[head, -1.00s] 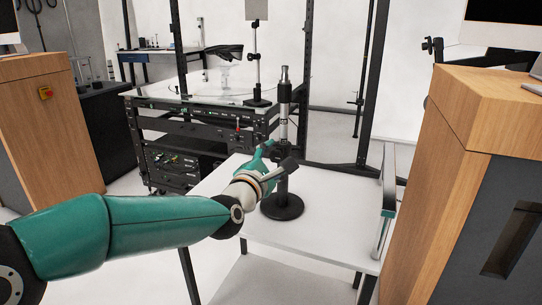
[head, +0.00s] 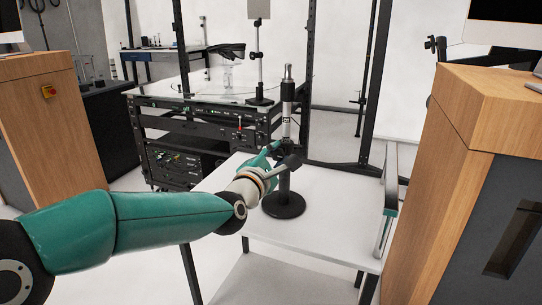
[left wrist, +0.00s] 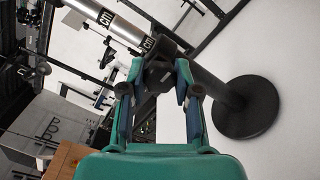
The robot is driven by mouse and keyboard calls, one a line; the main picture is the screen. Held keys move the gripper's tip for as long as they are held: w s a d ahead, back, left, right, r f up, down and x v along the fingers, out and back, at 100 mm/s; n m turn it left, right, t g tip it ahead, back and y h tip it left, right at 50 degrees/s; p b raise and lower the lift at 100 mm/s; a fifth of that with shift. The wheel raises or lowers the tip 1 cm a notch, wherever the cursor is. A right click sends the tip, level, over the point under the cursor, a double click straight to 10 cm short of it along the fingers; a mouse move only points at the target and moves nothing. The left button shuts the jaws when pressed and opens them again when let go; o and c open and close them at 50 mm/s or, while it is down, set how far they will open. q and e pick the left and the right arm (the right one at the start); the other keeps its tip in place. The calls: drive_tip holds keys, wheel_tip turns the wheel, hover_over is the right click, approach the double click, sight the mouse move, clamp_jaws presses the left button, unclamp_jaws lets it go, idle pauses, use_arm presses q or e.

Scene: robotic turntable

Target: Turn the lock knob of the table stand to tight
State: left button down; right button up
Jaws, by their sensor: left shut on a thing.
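The table stand has a silver upper post (head: 286,126), a dark lower column and a round black base (head: 283,205) on a white table. Its base also shows in the left wrist view (left wrist: 247,108). My left gripper (head: 274,149) reaches the stand at mid-height from the left. In the left wrist view its green fingers (left wrist: 160,76) are closed around the dark lock knob (left wrist: 157,74) at the column's collar. The knob is mostly hidden in the head view, and I cannot read its tightness. My right gripper is not in view.
A wooden cabinet (head: 487,115) stands close on the right, and another (head: 50,125) on the left. A metal rail (head: 388,195) runs along the white table's (head: 335,215) right side. A black equipment rack (head: 190,150) is behind the table.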

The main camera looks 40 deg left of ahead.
use_arm(q)
drive_tip(key=shift+d+f+m+b, duration=0.15)
drive_tip(key=shift+m+b, duration=0.35)
drive_tip(key=shift+m, duration=0.35)
drive_tip(key=shift+f+m+b, duration=0.15)
drive_tip(key=shift+m+b, duration=0.35)
drive_tip(key=shift+m, duration=0.35)
drive_tip(key=m+b, duration=0.1)
drive_tip(key=m, duration=0.8)
drive_tip(key=m+p, duration=0.1)
drive_tip(key=m, duration=0.4)
drive_tip(key=shift+m, duration=0.3)
drive_tip(key=shift+f, duration=0.1)
drive_tip(key=c, duration=0.8)
unclamp_jaws()
drive_tip(key=shift+r, duration=0.25)
